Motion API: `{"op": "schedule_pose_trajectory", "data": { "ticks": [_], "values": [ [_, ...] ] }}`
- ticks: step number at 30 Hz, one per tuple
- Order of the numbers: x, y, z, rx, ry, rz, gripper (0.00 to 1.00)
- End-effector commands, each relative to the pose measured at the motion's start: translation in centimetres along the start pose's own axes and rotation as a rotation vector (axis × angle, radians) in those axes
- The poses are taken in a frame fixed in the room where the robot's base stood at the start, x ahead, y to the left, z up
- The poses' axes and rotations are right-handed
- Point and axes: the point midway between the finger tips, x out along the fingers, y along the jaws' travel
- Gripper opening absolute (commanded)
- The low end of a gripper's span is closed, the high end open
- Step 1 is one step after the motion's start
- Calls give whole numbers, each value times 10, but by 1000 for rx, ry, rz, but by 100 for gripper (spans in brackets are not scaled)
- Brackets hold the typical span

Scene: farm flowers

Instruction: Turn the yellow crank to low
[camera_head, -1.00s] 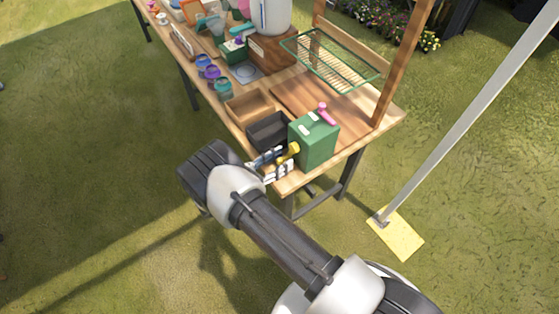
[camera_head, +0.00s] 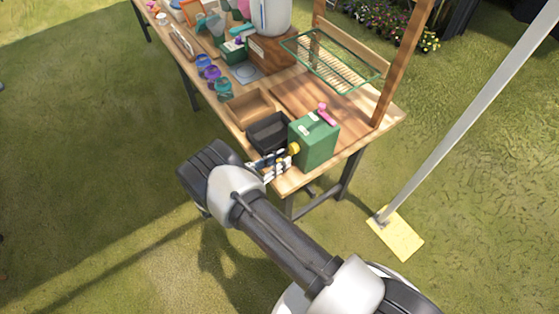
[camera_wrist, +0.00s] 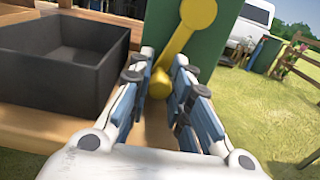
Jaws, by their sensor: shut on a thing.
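A green box (camera_head: 316,142) stands at the near corner of the wooden table, with a pink handle (camera_head: 323,113) on its top. The yellow crank (camera_head: 293,149) is on its side facing my arm. In the wrist view the crank's arm (camera_wrist: 181,38) slants down and left from a round hub to a knob (camera_wrist: 159,84). My gripper (camera_head: 278,160) is at the crank; in the wrist view its fingers (camera_wrist: 160,88) are on both sides of the knob, shut on it. Any low marking is not readable.
A black bin (camera_head: 268,132) sits directly left of the green box, with a wooden tray (camera_head: 249,107) behind it. A green wire rack (camera_head: 330,62) stands over the table's far side. A post (camera_head: 388,95) rises at the table's right edge.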

Motion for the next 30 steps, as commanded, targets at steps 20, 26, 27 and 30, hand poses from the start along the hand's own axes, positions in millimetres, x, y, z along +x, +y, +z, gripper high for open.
{"op": "schedule_pose_trajectory", "data": {
  "ticks": [20,26,27,30],
  "values": [
    [0,-19,-3,-269,-1,-1,0],
    [0,-19,-3,-267,0,-1,19],
    [0,-19,-3,-266,0,-1,21],
    [0,-19,-3,-266,0,-1,28]
  ]
}}
